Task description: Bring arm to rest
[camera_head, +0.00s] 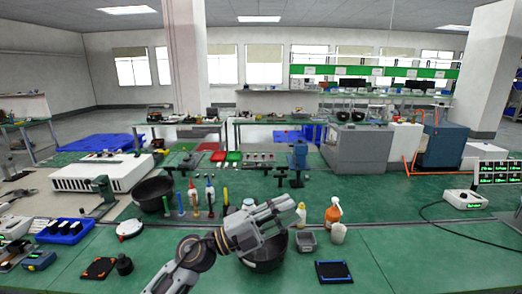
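My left arm comes in from the bottom, left of centre, and reaches up and right over the green workbench (420,265). My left gripper (290,210) is at its end, raised above the bench and partly in front of a black round bin (264,264). The fingers are small and seen from the side, so I cannot tell whether they are open or shut. I see nothing clearly held in them. My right arm and gripper do not show.
An orange-capped bottle (332,216), a pale cup (338,233) and a grey tray (306,241) stand right of the gripper. A blue-edged dark pad (333,271) lies in front. Upright tools and another black bin (153,193) stand left. The bench's right front is mostly clear.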

